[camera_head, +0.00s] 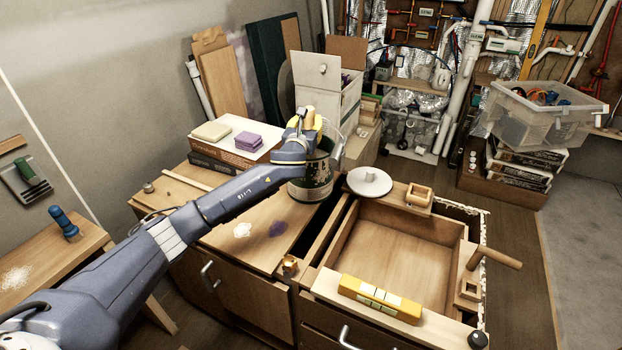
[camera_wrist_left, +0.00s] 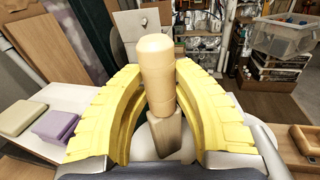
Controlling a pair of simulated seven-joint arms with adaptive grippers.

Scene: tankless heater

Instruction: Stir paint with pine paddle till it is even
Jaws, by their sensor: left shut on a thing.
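The pine paddle (camera_wrist_left: 157,75) stands upright, its rounded handle between the yellow fingers of my left gripper (camera_head: 303,127) in the left wrist view. My left gripper is shut on the paddle, over the paint can (camera_head: 316,185) on the wooden cabinet top. The can is dark green with a worn label and a raised wire handle. My gripper covers part of its rim. The paddle's lower end and the paint inside are hidden, so I cannot tell how even the paint is. My right gripper is not in view.
A round white lid-like disc (camera_head: 369,183) lies right of the can. A yellow level (camera_head: 378,297) lies on the open drawer box's front edge. Purple sponges (camera_head: 248,141) sit on books at left. A white box (camera_head: 328,85) stands behind the can.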

